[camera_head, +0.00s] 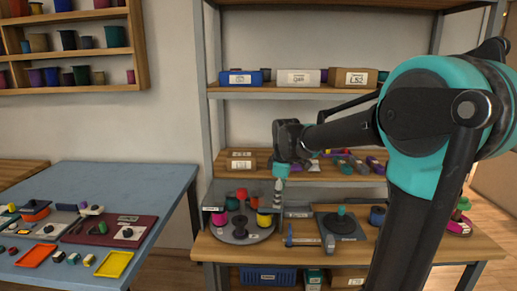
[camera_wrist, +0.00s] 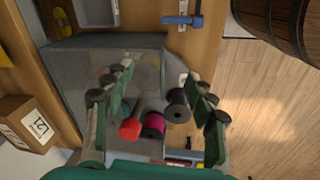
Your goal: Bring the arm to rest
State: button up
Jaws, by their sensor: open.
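My arm reaches in from the right of the head view, bent over the workbench shelf. My gripper (camera_head: 278,192) points down above the right side of a round grey plate (camera_head: 236,238) with coloured spools. In the wrist view my gripper (camera_wrist: 160,100) has its fingers spread wide, with nothing held between them. Below and between the fingers show a black spool (camera_wrist: 177,106), a magenta spool (camera_wrist: 153,125) and a red-topped piece (camera_wrist: 130,128). The fingers appear apart from these. The gap between fingertips and plate is hard to judge.
The wooden bench (camera_head: 377,250) also holds a dark device with a green knob (camera_head: 341,224) and a blue clamp-like tool (camera_head: 301,241). Shelves with labelled boxes (camera_head: 297,77) stand behind. A blue table (camera_head: 158,188) with trays is at left. A barrel (camera_wrist: 277,25) shows in the wrist view.

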jog(key=s+d+f+m+t, duration=0.1)
jog(key=s+d+f+m, duration=0.5)
jog(key=s, duration=0.4)
jog(key=s+d+f+m+t, duration=0.1)
jog(key=s+d+f+m, duration=0.5)
jog(key=s+f+m, duration=0.3)
jog(key=shift+s+d+f, duration=0.2)
jog(key=shift+s+f, duration=0.15)
